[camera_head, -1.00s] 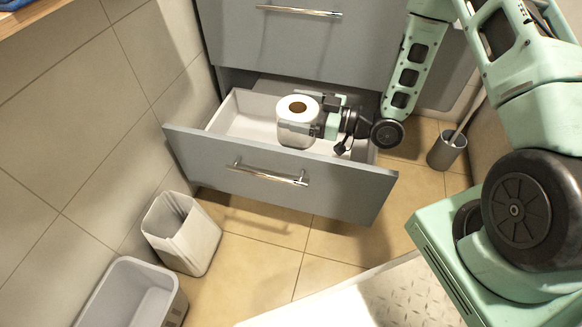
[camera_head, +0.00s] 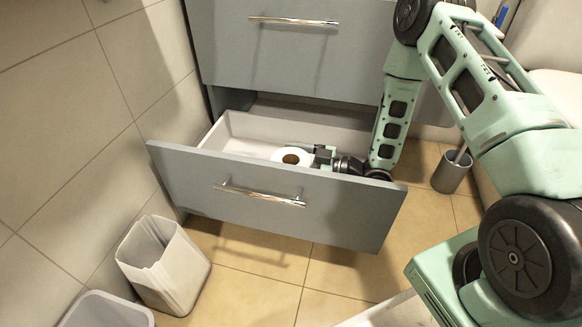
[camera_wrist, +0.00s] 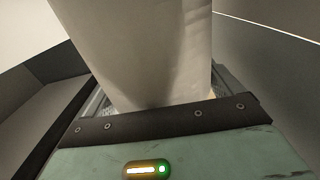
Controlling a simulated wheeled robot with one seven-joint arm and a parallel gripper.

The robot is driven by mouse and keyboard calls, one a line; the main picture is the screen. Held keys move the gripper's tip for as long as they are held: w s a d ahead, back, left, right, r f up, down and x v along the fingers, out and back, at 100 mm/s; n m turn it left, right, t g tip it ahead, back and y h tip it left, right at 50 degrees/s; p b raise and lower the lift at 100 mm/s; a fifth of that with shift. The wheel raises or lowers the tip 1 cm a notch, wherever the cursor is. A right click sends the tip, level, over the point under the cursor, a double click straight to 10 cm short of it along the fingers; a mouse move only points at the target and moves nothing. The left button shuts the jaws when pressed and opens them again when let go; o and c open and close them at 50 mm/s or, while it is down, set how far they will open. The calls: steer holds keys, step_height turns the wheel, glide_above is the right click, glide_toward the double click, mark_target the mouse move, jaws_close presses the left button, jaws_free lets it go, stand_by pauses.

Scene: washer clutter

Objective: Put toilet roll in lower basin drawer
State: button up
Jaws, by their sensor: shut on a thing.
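The white toilet roll (camera_head: 291,156) is upright inside the open lower basin drawer (camera_head: 245,195), with its top just above the level of the front panel. My gripper (camera_head: 312,157) is shut on the roll from its right side, low in the drawer. In the wrist view the roll (camera_wrist: 140,50) fills the middle, between the fingers of my gripper (camera_wrist: 155,105). The drawer front hides the roll's lower part, so I cannot tell whether it touches the drawer floor.
The closed upper drawer (camera_head: 290,60) is above. A bare part of the lower drawer (camera_head: 235,130) shows left of the roll. A pale bin (camera_head: 165,265) and a grey container (camera_head: 105,312) stand at lower left. A toilet brush holder (camera_head: 452,172) stands at right.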

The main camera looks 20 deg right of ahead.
steer(key=shift+f, duration=0.6)
steer(key=o, duration=0.7)
steer(key=shift+o, duration=0.2)
steer(key=shift+r, duration=0.35)
steer(key=shift+r+p, duration=0.3)
steer(key=shift+r, duration=0.25)
steer(key=p+v, duration=0.3)
steer(key=v, duration=0.4)
steer(key=shift+s+d+f+p, duration=0.2)
steer(key=shift+f+p, duration=0.1)
steer(key=shift+p, duration=0.05)
